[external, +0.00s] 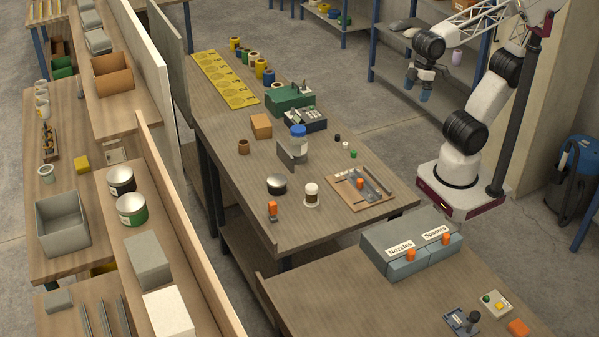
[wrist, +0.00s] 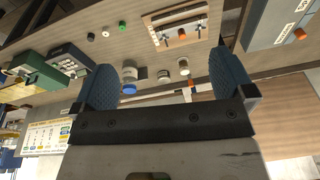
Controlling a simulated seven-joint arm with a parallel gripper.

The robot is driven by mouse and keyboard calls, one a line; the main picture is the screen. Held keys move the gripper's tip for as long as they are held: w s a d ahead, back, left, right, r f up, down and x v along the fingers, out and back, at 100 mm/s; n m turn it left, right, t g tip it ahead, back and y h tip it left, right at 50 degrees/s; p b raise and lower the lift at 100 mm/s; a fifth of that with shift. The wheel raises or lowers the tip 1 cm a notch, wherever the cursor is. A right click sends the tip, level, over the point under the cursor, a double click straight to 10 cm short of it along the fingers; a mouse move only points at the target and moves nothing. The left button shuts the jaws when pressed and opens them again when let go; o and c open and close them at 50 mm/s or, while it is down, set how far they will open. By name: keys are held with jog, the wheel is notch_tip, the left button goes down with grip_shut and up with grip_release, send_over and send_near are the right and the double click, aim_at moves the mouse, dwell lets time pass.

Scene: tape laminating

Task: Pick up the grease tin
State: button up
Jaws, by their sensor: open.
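A low round dark tin with a silver lid (external: 277,184), which looks like the grease tin, stands upright on the middle table. In the wrist view a small tin (wrist: 163,76), probably the same one, appears between my fingers but far beyond them. My gripper (external: 418,91) is open and empty, raised at the upper right of the external view, well away from the tin. Its two blue fingers also show spread apart in the wrist view (wrist: 163,85). Nothing hides the tin in the external view.
A white jar (external: 311,196), an orange-topped tool (external: 272,211) and a blue-lidded jar (external: 298,145) behind a grey plate (external: 288,156) stand near the tin. A wooden fixture board (external: 342,198) lies to its right. Larger cans (external: 132,210) stand on the left bench.

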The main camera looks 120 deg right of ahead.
jog(key=w+d+r+m+g+y, duration=0.1)
jog(key=w+d+r+m+y, duration=0.3)
jog(key=w, duration=1)
jog(key=w+a+m+g+y, duration=0.1)
jog(key=w+m+y, duration=0.35)
jog(key=w, duration=0.85)
jog(key=w+d+f+m+y, duration=0.1)
jog(key=w+d+f+m, duration=0.15)
jog(key=w+d, duration=0.4)
jog(key=w+d+f+m+t+y, duration=0.1)
jog(key=w+d+m+y, duration=0.2)
jog(key=w, duration=0.6)
jog(key=w+d+f+m, duration=0.1)
jog(key=w+d+m, duration=0.35)
jog(key=w, duration=0.35)
send_near(276, 183)
jog(key=f, duration=0.1)
jog(key=s+f, duration=0.1)
jog(key=shift+s+d+f, duration=0.15)
jog(key=shift+d+f, duration=0.1)
jog(key=shift+d, duration=0.1)
jog(key=shift+y, duration=0.25)
jog(key=shift+a, duration=0.1)
jog(key=shift+x, duration=1.2)
jog(key=shift+a, duration=0.1)
